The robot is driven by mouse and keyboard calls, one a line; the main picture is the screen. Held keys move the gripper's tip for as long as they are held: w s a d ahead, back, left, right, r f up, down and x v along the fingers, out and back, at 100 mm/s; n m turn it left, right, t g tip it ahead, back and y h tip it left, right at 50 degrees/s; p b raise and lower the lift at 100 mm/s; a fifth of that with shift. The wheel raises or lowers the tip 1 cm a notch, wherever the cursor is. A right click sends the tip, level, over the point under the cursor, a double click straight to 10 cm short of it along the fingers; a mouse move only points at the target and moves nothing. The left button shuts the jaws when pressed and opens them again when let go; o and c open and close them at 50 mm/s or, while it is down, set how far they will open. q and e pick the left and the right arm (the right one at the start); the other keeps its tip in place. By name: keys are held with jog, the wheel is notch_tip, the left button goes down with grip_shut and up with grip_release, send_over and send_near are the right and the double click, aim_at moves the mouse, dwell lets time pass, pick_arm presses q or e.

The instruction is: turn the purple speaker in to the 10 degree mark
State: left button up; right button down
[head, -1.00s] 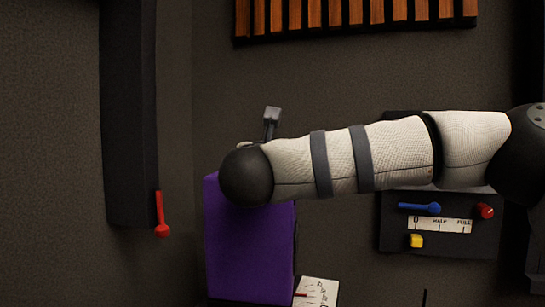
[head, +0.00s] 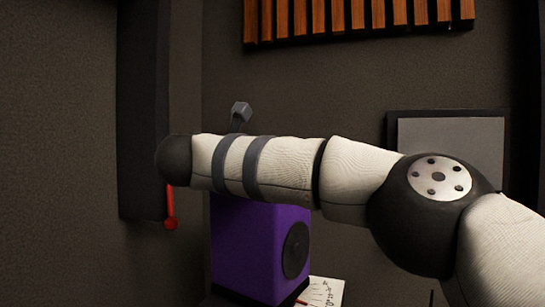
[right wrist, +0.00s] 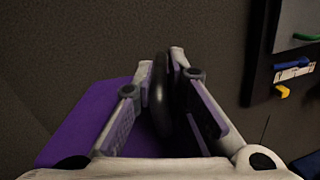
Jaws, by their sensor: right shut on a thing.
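The purple speaker (head: 238,250) stands low in the middle of the head view, with a dark round cone on its right-hand face. A white card with scale marks (head: 327,292) shows at its lower right; I cannot read which mark the speaker points to. In the right wrist view the speaker (right wrist: 80,125) lies below and left of my right gripper (right wrist: 163,62). This gripper is shut on a dark, curved handle (right wrist: 159,105) at the speaker. In the head view my right arm hides the speaker's top and the grip. My left gripper is not in view.
A red lever (head: 171,212) hangs from a dark wall box (head: 143,110) at the left. A grey-faced panel (head: 450,140) is behind my arm at the right. Wooden slats (head: 360,18) are above. The right wrist view shows blue (right wrist: 291,63) and yellow (right wrist: 283,91) controls.

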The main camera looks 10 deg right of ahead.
jog(key=shift+d+r, duration=0.1)
jog(key=shift+r, duration=0.1)
jog(key=c, duration=1.7)
grip_release()
jog(key=shift+o, duration=0.2)
jog(key=shift+f, duration=0.1)
jog(key=v, duration=1.2)
